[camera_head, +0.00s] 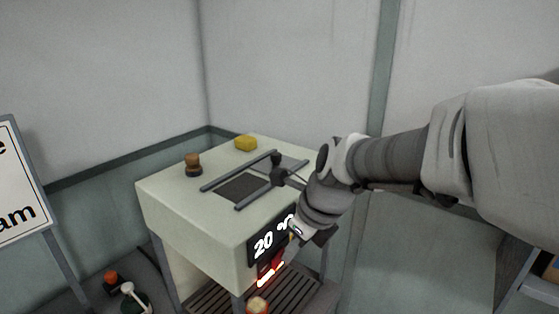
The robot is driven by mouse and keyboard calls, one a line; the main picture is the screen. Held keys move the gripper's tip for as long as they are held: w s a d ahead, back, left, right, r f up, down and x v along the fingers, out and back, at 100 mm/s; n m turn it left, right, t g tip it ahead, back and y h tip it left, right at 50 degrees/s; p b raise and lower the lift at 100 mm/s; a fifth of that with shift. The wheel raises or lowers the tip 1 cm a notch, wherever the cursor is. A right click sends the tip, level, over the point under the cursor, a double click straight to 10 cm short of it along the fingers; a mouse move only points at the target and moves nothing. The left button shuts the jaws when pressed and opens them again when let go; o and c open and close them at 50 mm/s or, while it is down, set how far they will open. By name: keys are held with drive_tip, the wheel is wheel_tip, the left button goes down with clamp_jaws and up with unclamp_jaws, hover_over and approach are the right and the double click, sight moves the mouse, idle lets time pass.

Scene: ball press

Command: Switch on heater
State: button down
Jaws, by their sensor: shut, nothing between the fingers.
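The heater unit (165,203) is a pale box-shaped stand with a dark display (262,245) on its front that reads about "20 °C", its end partly covered by my gripper. My gripper (300,232) is at the right front edge of the unit, beside or against the display. It is shut with nothing held. Below the display a red part (270,263) and a bright orange-white glow (270,276) show. The front face behind my gripper is hidden, and I cannot make out a switch.
On the unit's top are dark rails around a dark opening (243,187), a brown-topped knob-like object (193,163) and a yellow block (246,143). A slatted shelf (211,299) lies below. A sign (16,180) stands at left. Walls close off the back.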

drive_tip(key=shift+s+a, duration=0.1)
drive_tip(key=shift+a, duration=0.05)
drive_tip(key=shift+s+a, duration=0.3)
drive_tip(key=shift+s, duration=0.35)
drive_tip(key=shift+d+p, duration=0.2)
drive_tip(key=shift+p, duration=0.1)
